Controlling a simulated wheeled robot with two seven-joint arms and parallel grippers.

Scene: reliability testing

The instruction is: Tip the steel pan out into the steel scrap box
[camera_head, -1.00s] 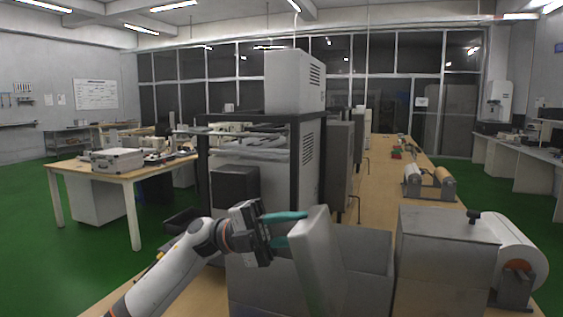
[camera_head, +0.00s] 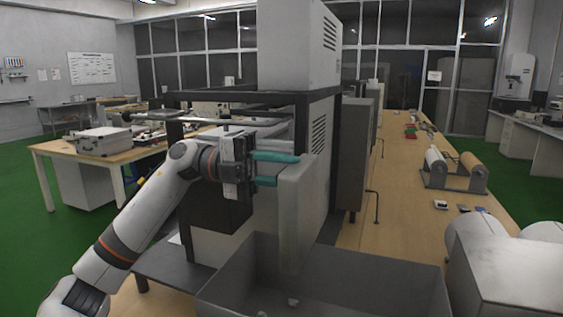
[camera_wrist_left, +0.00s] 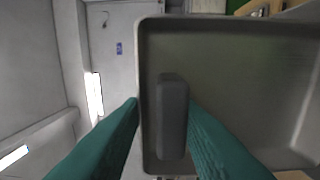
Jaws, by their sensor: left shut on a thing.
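The steel pan (camera_head: 305,205) is a grey rectangular tray, standing on edge, nearly vertical, above the back of the steel scrap box (camera_head: 375,285). My left gripper (camera_head: 276,168) has its teal fingers at the pan's left side. In the left wrist view the fingers are shut on a grey block-like handle (camera_wrist_left: 173,115) of the pan (camera_wrist_left: 240,90). The scrap box is an open grey box at the bottom of the head view. Small pale pieces (camera_head: 293,301) show inside it; the rest of its floor is cut off or hidden. My right gripper is out of view.
A tall grey machine in a black frame (camera_head: 240,97) stands close behind the pan. A steel block with white rollers (camera_head: 515,270) is right of the box. A roller stand (camera_head: 453,178) and small items lie farther along the wooden bench (camera_head: 405,225).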

